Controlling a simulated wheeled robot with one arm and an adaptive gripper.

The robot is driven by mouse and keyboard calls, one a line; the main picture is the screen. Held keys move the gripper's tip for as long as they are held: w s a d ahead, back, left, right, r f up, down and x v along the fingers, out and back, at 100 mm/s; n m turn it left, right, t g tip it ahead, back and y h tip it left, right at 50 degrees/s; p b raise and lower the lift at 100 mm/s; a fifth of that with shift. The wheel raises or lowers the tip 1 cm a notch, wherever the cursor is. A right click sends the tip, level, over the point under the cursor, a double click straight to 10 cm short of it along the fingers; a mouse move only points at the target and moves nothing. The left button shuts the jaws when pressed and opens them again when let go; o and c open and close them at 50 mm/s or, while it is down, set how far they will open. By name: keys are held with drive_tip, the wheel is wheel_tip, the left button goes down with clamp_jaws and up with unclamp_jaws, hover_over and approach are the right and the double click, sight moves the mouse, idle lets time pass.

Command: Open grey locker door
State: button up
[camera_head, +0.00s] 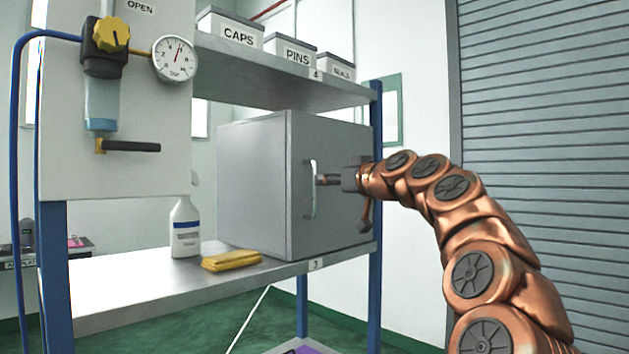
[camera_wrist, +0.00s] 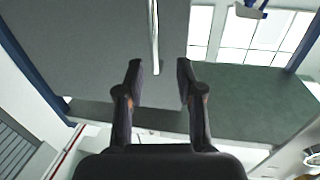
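The grey locker (camera_head: 255,180) stands on the middle shelf, and its door (camera_head: 335,220) looks shut. A pale vertical bar handle (camera_head: 311,205) is on the door's left side. My gripper (camera_head: 321,180) is in front of the door, with its fingertips close to the handle. In the wrist view my gripper (camera_wrist: 159,72) is open, with its two dark fingers apart. The handle (camera_wrist: 154,35) lies in line with the gap between them, and the grey door (camera_wrist: 90,45) fills the area behind. I cannot tell whether a finger touches the handle.
Labelled bins (camera_head: 232,30) sit on the upper shelf. A blue post (camera_head: 376,300) stands at the right. Floor in front is partly visible.

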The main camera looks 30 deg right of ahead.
drive_tip(key=shift+w+d+r+p, duration=0.15)
drive_tip(key=shift+w+p, duration=0.5)
drive_tip(key=shift+w, duration=1.25)
drive_tip(key=shift+w+d+r+p, duration=0.1)
drive_tip(key=shift+w+p, duration=0.55)
drive_tip(key=shift+w, duration=1.25)
clamp_jaws()
